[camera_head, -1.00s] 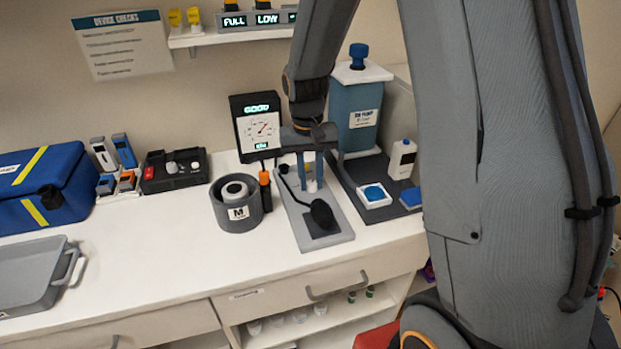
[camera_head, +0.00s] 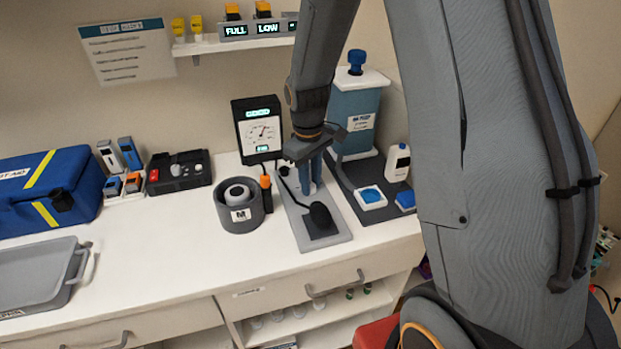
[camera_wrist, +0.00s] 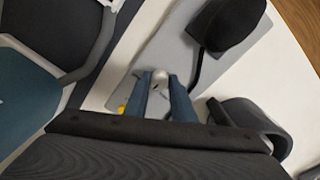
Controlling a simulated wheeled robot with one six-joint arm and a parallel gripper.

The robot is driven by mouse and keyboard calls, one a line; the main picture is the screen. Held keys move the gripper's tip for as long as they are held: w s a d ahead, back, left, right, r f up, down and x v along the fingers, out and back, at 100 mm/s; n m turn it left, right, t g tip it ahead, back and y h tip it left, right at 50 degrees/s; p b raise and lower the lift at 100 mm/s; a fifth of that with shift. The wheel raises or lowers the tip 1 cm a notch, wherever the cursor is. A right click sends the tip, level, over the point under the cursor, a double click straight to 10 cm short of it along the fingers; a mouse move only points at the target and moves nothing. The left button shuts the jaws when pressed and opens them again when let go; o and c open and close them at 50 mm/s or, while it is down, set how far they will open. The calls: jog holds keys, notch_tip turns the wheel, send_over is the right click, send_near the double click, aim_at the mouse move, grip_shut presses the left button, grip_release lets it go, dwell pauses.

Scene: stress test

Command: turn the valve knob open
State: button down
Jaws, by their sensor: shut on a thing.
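The valve knob (camera_wrist: 160,75) is a small pale round knob on a light grey plate. In the wrist view it sits between the tips of my two blue-grey fingers. My gripper (camera_head: 311,187) points down over the grey base plate (camera_head: 338,228) in the head view, and it also shows in the wrist view (camera_wrist: 160,82). It is shut on the knob. In the head view the fingers mostly hide the knob. A black squeeze bulb (camera_head: 320,215) with a dark hose lies on the same plate, in front of the gripper. The knob's turn angle cannot be told.
A black gauge box (camera_head: 259,128) stands behind and left of the gripper. A grey round pot (camera_head: 240,218) is close on the left. A blue pump unit (camera_head: 354,110) and a white bottle (camera_head: 397,162) are on the right. The counter front is clear.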

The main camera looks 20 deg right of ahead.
jog(key=n+p, duration=0.1)
jog(key=n, duration=0.4)
jog(key=shift+r+n+p, duration=0.1)
jog(key=shift+n+p, duration=0.2)
jog(key=shift+p, duration=0.1)
jog(key=shift+w+n+y+p, duration=0.1)
jog(key=shift+n+y+p, duration=0.3)
jog(key=shift+n, duration=1.7)
jog(key=c, duration=1.5)
grip_release()
jog(key=shift+d, duration=0.1)
jog(key=shift+s+r+b, duration=0.15)
jog(key=shift+r+b, duration=0.35)
jog(key=shift+r, duration=1.45)
jog(key=shift+s+r+b, duration=0.1)
jog(key=shift+r+b, duration=0.4)
jog(key=shift+r, duration=1.4)
jog(key=shift+s+a+f+m+t+b, duration=0.15)
jog(key=shift+s+m+t+b, duration=0.2)
jog(key=shift+s+m, duration=3.75)
jog(key=shift+s+a+f+m+t+b, duration=0.1)
jog(key=shift+s+m+t+b, duration=0.2)
jog(key=shift+s+m, duration=3.75)
